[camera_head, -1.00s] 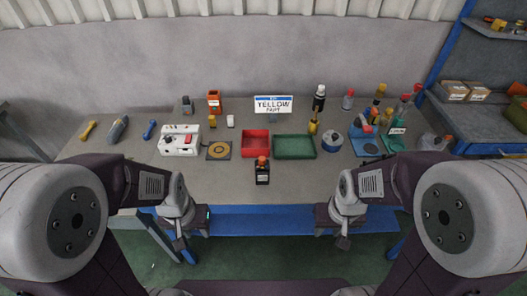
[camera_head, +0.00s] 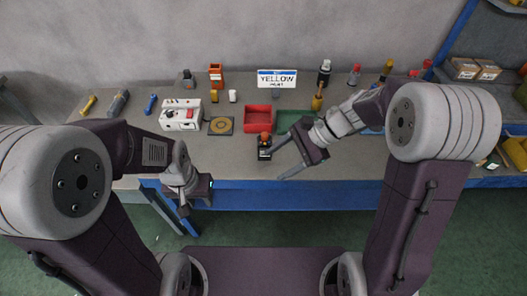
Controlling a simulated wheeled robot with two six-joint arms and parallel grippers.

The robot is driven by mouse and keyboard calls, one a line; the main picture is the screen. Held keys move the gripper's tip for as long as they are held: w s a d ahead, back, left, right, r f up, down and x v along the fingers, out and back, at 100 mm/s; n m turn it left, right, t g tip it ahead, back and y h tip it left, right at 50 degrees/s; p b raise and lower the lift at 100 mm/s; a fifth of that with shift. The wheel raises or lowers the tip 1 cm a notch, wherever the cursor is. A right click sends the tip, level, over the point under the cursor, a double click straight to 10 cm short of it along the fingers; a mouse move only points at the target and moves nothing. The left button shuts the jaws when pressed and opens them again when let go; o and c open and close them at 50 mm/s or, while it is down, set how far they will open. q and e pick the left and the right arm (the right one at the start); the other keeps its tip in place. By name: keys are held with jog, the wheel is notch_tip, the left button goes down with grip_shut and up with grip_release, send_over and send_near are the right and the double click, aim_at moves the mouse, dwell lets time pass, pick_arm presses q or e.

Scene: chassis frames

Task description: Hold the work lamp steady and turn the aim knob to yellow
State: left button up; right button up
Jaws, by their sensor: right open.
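A small black upright device with an orange top (camera_head: 264,148) stands near the table's front edge; it may be the work lamp, but I cannot make out an aim knob. My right gripper (camera_head: 281,161) is open just right of this device, its fingers pointing left and apart from it. A sign (camera_head: 277,78) with the word YELLOW stands at the back. My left gripper (camera_head: 186,208) hangs empty in front of the table's edge; its finger gap is not clear.
Bottles and tools line the back. My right arm hides part of the table's right side. The front left is clear.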

jog(key=w+f+m+t+y+b, duration=0.2)
jog(key=w+f+m+y+b, duration=0.25)
jog(key=w, duration=0.65)
jog(key=m+t+y+b, duration=0.1)
jog(key=m+t+b, duration=0.1)
jog(key=m+t, duration=0.1)
send_near(265, 148)
jog(key=w+a+r, duration=0.2)
jog(key=w, duration=0.1)
jog(key=shift+m, duration=0.85)
jog(key=f, duration=0.2)
jog(key=d+f+b, duration=0.1)
jog(key=f, duration=0.1)
jog(key=s+d+f, duration=0.1)
jog(key=f, duration=0.2)
jog(key=shift+d, duration=0.25)
jog(key=shift+w+d+f+b, duration=0.1)
jog(key=shift+d+f+b, duration=0.2)
jog(key=shift+b, duration=0.1)
jog(key=b+x, duration=0.3)
jog(key=x, duration=0.6)
jog(key=shift+w+a, duration=0.15)
jog(key=shift+a, duration=0.35)
pick_arm(q)
notch_tip(265, 148, down, 13)
jog(key=shift+w, duration=0.15)
jog(key=shift+d+f, duration=0.1)
pick_arm(e)
jog(key=c, duration=0.9)
